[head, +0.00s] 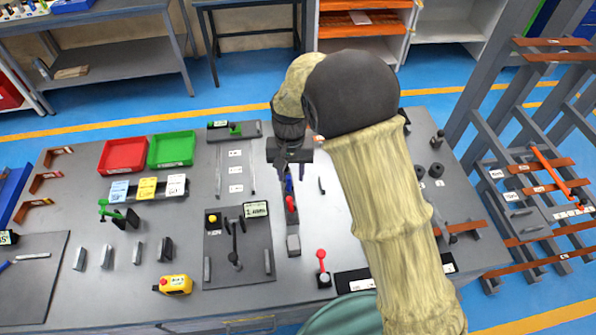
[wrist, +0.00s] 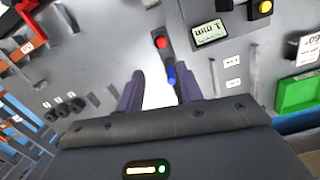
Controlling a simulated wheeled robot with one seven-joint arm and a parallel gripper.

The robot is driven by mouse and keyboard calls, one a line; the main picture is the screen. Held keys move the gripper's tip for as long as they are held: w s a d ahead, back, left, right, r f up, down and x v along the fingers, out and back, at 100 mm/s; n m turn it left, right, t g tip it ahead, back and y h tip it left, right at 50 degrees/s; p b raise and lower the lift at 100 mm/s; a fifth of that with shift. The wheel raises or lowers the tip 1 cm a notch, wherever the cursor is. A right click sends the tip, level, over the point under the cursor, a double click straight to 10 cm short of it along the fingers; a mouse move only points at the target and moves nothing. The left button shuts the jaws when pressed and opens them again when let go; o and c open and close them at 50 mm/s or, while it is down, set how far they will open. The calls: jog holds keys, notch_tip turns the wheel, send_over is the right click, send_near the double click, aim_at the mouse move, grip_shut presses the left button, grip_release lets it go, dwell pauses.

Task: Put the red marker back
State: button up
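A red marker end (head: 291,203) shows on a narrow dark strip in the middle of the bench. It also shows in the wrist view (wrist: 161,42), beyond my fingertips. A blue marker end (head: 289,185) is beside it on the same strip; in the wrist view the blue end (wrist: 171,75) is close to my right-hand finger. My gripper (head: 291,172) points down over the strip. In the wrist view its fingers (wrist: 160,82) are apart with nothing held between them. I cannot tell whether the red marker is fully seated.
A white sheet (head: 338,215) lies right of the strip, partly hidden by my arm. A red-handled clamp (head: 321,262) stands nearer the front. The bender plate (head: 252,262) is to the left. Red (head: 123,154) and green (head: 172,149) trays sit at the back left.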

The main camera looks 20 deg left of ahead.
jog(key=shift+w, duration=0.1)
jog(key=w+d+r+m+t+y, duration=0.1)
jog(key=d+r, duration=0.2)
jog(key=d, duration=0.7)
jog(key=w+d+r+m+t, duration=0.1)
jog(key=d+r, duration=0.3)
jog(key=d, duration=0.6)
jog(key=s+d+r+m+t, duration=0.1)
jog(key=s+d, duration=0.4)
jog(key=d, duration=0.2)
jog(key=s+d+r+m, duration=0.1)
jog(key=s+d, duration=0.3)
jog(key=d, duration=0.4)
jog(key=shift+s+r+t+h, duration=0.2)
jog(key=shift+s+t+h, duration=0.1)
jog(key=shift+s+t, duration=0.1)
